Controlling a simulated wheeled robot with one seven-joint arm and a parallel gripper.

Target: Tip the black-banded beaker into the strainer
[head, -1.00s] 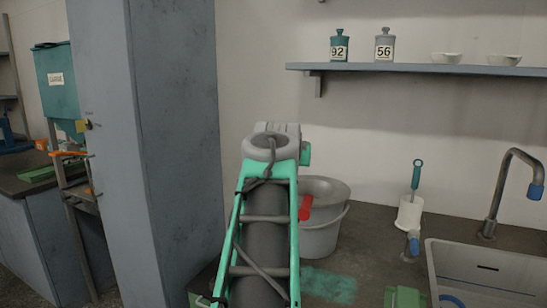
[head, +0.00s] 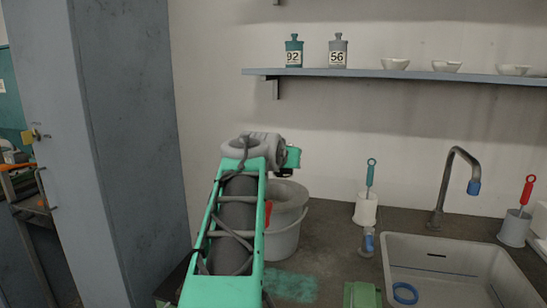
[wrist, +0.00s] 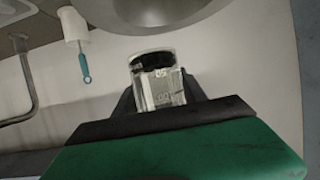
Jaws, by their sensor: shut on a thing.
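In the wrist view, a small clear glass beaker (wrist: 157,92) with a black band near its upper end in the picture stands between the dark fingers of my gripper (wrist: 160,84). The gripper is shut on it. Pale markings show on the glass; I cannot tell what is inside. I cannot pick out the strainer for sure in either view.
A grey bucket (head: 284,232) with a red part stands behind my arm. A brush in a white holder (head: 366,209), a tap (head: 441,190) and a sink (head: 450,254) with a blue ring (head: 405,293) lie to the right. A tall grey cabinet (head: 130,130) stands left.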

